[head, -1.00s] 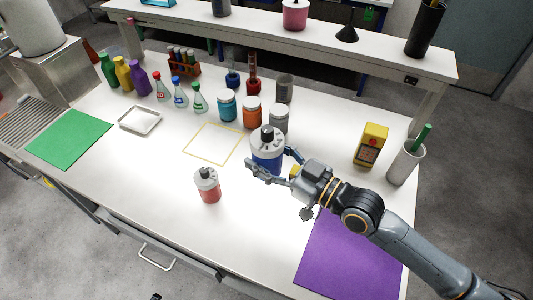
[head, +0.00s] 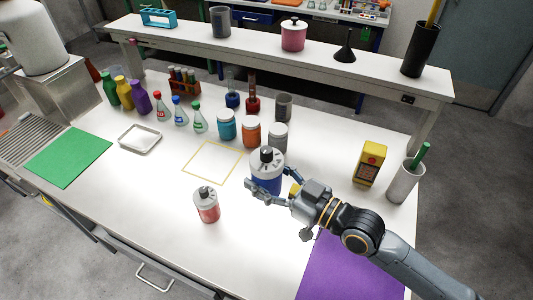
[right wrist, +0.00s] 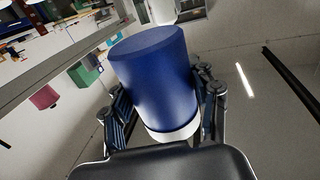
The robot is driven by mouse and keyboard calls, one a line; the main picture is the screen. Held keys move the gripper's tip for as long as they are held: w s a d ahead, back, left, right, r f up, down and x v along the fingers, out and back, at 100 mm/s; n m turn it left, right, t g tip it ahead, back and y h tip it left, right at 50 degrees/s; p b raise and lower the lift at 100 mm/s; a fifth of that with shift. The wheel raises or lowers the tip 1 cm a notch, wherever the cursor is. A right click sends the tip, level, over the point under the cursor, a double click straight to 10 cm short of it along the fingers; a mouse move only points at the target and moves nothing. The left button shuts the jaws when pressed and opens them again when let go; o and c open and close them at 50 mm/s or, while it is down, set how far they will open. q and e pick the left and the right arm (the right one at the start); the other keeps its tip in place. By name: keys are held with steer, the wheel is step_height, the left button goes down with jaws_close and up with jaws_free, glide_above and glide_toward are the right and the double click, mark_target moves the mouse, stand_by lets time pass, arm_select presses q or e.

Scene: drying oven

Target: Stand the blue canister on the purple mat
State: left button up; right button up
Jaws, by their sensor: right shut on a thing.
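The blue canister (head: 266,184) has a white upper part and a dark cap, and stands upright near the middle of the white table. My right gripper (head: 269,186) is shut on its blue body, with a finger on each side. In the right wrist view the blue canister (right wrist: 152,80) fills the space between the fingers and looks upside down. I cannot tell whether its base touches the table. The purple mat (head: 345,272) lies flat at the front right, partly hidden under my right arm. My left gripper is not in view.
A small red canister (head: 207,206) stands left of the blue one. Several jars, including an orange one (head: 250,132), stand close behind it. A yellow box (head: 370,164) and a grey cup (head: 404,182) stand at the right. The mat's visible surface is clear.

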mark_target(281, 174)
steer(key=shift+s+a+r, duration=0.15)
steer(key=shift+s+r, duration=0.15)
steer(key=shift+s, duration=0.05)
steer(key=shift+s+d+r+m+t+h, duration=0.25)
steer(key=shift+s+r+m+t+h, duration=0.35)
steer(key=shift+r+m+t+h, duration=0.15)
steer(key=d+t+h, duration=0.1)
steer(key=d+m, duration=0.1)
steer(key=s+d+m+t+h, duration=0.1)
steer(key=shift+d+r+m+t+h, duration=0.25)
steer(key=shift+d+r+t+h, duration=0.05)
steer(key=shift+t+h, duration=0.05)
steer(key=s+d+f+m+t+h, duration=0.1)
steer(key=s+d+f+m+h, duration=0.1)
steer(key=d+h, duration=0.3)
steer(key=s+d+f+m+t+h, duration=0.2)
steer(key=s+d+f+m+h, duration=0.1)
steer(key=d, duration=0.8)
steer(key=shift+s+m+h, duration=0.55)
steer(key=shift+m+h, duration=0.35)
steer(key=shift+h, duration=0.3)
steer(key=shift+a, duration=0.1)
